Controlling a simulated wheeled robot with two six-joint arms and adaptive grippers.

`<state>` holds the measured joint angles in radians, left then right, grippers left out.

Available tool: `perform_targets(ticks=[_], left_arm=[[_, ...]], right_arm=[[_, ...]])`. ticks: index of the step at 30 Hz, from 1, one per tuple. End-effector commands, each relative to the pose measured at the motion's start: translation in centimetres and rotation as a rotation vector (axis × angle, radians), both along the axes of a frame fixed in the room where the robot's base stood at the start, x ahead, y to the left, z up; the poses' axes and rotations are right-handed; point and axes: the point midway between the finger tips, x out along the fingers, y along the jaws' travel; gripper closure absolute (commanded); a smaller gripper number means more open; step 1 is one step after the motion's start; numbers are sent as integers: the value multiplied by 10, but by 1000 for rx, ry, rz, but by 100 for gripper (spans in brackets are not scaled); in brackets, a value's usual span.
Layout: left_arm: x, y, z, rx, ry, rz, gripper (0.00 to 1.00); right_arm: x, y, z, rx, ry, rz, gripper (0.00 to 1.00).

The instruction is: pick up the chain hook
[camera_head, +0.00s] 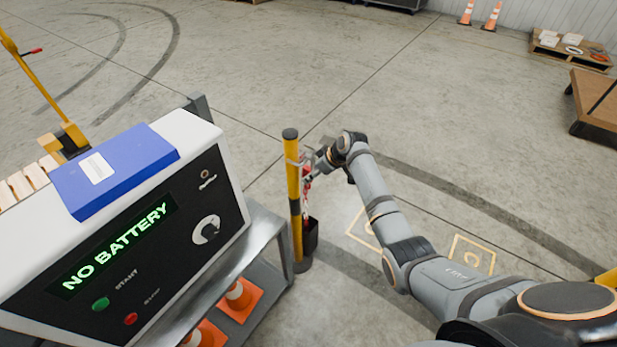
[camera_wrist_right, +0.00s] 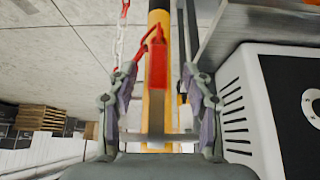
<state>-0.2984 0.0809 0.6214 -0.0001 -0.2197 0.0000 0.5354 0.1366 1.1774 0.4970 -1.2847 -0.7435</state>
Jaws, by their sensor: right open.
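A yellow post (camera_head: 293,185) with a dark cap stands beside the machine. Red and white chain parts hang on its right side near the top. My right gripper (camera_head: 312,162) is at the post, level with these parts. In the right wrist view, the gripper (camera_wrist_right: 160,75) is open, with one finger on each side of the yellow post. A red piece, apparently the chain hook (camera_wrist_right: 149,82), shows in front of the post between the fingers. A red and white chain (camera_wrist_right: 118,38) runs beside it. Contact between fingers and hook cannot be told. My left gripper is not in view.
A white machine (camera_head: 225,175) reading "NO BATTERY", with a blue box (camera_head: 115,170) on top, stands on a metal cart close left of the post. A dark holder (camera_head: 310,236) hangs low on the post. Orange cones (camera_head: 240,298) sit under the cart.

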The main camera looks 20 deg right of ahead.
Motion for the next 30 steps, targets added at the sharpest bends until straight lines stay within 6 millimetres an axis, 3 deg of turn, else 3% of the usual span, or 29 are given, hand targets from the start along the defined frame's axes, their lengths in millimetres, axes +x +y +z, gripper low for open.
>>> perform_targets(ticks=[6,16,27,30], left_arm=[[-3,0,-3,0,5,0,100],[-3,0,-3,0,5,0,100],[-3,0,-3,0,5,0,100],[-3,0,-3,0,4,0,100]], right_arm=[[15,10,-30,2,2,-1,50],[19,12,-37,-1,1,-1,50],[19,12,-37,0,1,-1,100],[19,12,-36,0,0,-1,100]])
